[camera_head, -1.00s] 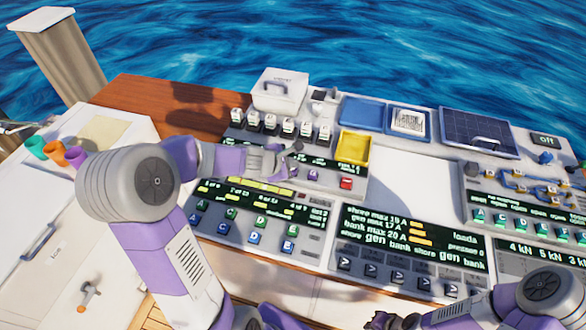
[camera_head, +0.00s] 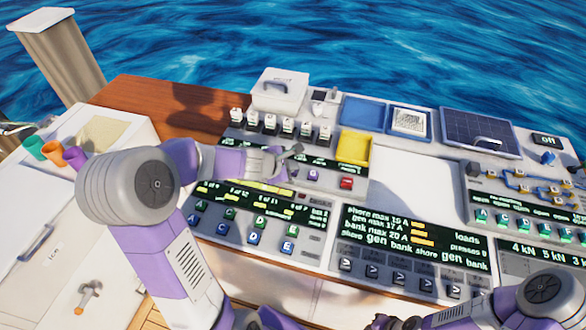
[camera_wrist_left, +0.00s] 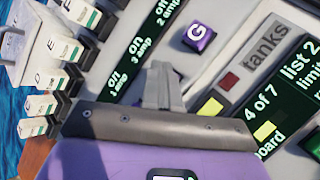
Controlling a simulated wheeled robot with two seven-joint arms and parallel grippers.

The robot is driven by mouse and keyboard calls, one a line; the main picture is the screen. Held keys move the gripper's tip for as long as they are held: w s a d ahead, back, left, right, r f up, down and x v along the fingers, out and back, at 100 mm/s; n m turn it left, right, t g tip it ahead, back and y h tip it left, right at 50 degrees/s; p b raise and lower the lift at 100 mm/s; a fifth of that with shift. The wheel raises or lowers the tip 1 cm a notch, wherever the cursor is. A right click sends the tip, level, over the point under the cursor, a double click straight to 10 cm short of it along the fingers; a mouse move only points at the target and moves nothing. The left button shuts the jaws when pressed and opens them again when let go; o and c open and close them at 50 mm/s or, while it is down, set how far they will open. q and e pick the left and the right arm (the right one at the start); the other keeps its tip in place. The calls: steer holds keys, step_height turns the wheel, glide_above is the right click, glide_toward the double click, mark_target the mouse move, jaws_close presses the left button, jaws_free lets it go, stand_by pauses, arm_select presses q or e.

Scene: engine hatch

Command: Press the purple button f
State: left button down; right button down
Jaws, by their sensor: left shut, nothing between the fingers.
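A purple button marked G (camera_wrist_left: 198,34) stands on the grey panel in the left wrist view, ahead and right of the fingertips. It also shows in the head view (camera_head: 313,174), just right of my left gripper (camera_head: 292,153). No purple button marked F can be made out; my gripper covers the part of the panel to the left of G. My left gripper is shut and empty, its fingers (camera_wrist_left: 163,84) together low over that panel; contact cannot be told. My right gripper (camera_head: 397,322) shows only partly at the bottom edge of the head view.
A red button (camera_head: 346,183) sits right of G, below a yellow tray (camera_head: 354,147). A row of white switches (camera_head: 285,127) stands behind my left gripper, near a white box (camera_head: 280,90). Lettered buttons (camera_head: 244,230) and displays lie in front. The pale panel at centre right is clear.

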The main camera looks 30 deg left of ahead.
arm_select(q)
steer(key=shift+r, duration=0.1)
steer(key=shift+r+p, duration=1.1)
steer(key=shift+p, duration=0.1)
step_height(320, 180, up, 5)
steer(key=p, duration=0.4)
steer(key=shift+p, duration=0.4)
step_height(320, 180, up, 7)
steer(key=p, duration=0.6)
steer(key=shift+f, duration=0.2)
